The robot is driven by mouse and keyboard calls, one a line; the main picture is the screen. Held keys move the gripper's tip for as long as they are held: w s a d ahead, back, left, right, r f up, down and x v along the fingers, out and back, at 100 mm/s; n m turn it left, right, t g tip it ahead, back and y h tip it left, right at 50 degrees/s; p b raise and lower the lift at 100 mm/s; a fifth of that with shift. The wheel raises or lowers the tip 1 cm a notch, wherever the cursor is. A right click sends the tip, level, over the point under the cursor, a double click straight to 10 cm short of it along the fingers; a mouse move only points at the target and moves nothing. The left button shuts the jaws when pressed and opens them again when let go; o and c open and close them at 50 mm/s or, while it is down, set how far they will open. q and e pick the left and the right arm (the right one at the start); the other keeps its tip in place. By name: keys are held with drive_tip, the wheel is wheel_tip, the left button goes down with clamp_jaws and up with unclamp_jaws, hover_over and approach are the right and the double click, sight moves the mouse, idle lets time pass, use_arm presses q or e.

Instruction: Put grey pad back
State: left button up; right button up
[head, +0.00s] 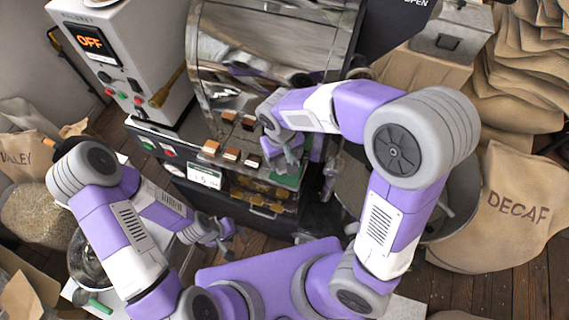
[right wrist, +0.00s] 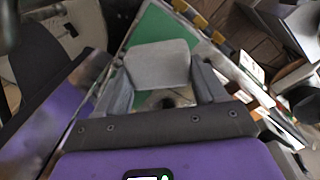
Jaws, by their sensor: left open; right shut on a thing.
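The grey pad (right wrist: 158,62) shows in the right wrist view as a flat, rounded grey piece. My right gripper (right wrist: 160,82) is shut on it, with one finger at each side. Behind the pad is a green surface (right wrist: 158,24); I cannot tell whether the pad touches it. In the head view my right gripper (head: 289,154) is over the green surface (head: 291,179) at the front of the roaster, and I cannot make out the pad clearly there. My left gripper (head: 224,233) is open and empty, low in front of the machine.
Several brown and white blocks (head: 231,154) sit along the machine's ledge beside the green surface. A control box (head: 110,50) reading OFF stands at the left. A DECAF sack (head: 505,215) and a metal bowl (head: 462,190) are at the right. A bowl (head: 84,262) is near my left arm.

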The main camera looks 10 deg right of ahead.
drive_tip(key=shift+f+b, duration=0.45)
drive_tip(key=shift+f, duration=1.55)
drive_tip(key=shift+f, duration=0.2)
drive_tip(key=o, duration=1)
drive_tip(key=shift+r, duration=0.1)
